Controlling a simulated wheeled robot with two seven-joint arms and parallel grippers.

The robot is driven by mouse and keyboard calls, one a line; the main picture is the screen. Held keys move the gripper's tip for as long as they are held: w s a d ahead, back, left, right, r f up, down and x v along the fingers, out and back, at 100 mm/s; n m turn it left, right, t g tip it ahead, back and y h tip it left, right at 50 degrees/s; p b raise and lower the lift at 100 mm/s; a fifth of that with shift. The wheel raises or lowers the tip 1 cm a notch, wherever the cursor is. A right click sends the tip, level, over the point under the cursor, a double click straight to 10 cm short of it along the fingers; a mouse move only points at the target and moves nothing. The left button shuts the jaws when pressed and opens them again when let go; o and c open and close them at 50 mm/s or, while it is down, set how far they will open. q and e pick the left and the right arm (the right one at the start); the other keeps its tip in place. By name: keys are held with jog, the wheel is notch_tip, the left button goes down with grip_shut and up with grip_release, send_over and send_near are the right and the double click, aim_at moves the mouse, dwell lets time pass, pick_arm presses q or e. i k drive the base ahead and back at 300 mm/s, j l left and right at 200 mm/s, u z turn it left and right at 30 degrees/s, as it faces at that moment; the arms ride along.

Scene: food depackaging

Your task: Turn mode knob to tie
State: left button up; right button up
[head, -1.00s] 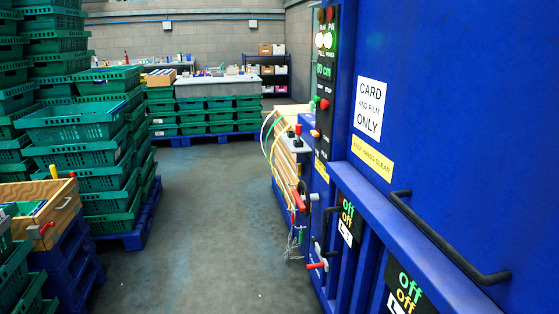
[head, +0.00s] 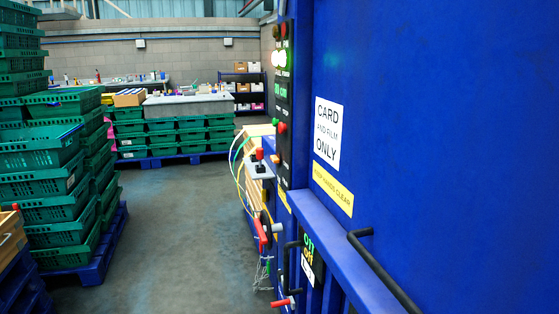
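A blue machine (head: 420,120) fills the right side of the head view. Its narrow black control panel (head: 282,90) is seen at a steep slant and carries lit displays, a green button (head: 275,121), a red button (head: 282,127) and an orange part (head: 277,157). I cannot tell which part is the mode knob. A lever with a red top (head: 259,154) stands on a grey box at the machine's far side. A lower black display (head: 312,250) shows lit text, partly hidden. Neither of my grippers is in view.
Stacked green crates (head: 42,170) stand at the left on blue pallets (head: 90,275). More crates (head: 180,137) stand at the back below a grey worktop. Red-handled parts (head: 262,232) and a black bar handle (head: 385,272) stick out from the machine. The floor (head: 175,215) between is clear.

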aim_at(275, 159)
jog(key=i+z, duration=0.1)
jog(key=z, duration=0.45)
jog(key=i+j+z, duration=0.4)
jog(key=i+j, duration=0.15)
jog(key=j, duration=0.15)
jog(key=i+j+z, duration=0.15)
jog(key=j, duration=0.15)
jog(key=i+j, duration=0.15)
jog(key=j, duration=0.2)
jog(key=i+j+z, duration=0.15)
jog(key=j, duration=0.15)
jog(key=i+j, duration=0.2)
jog(key=j, duration=0.2)
jog(key=i+j, duration=0.15)
jog(key=j, duration=0.25)
jog(key=i+j, duration=0.2)
jog(key=j, duration=0.2)
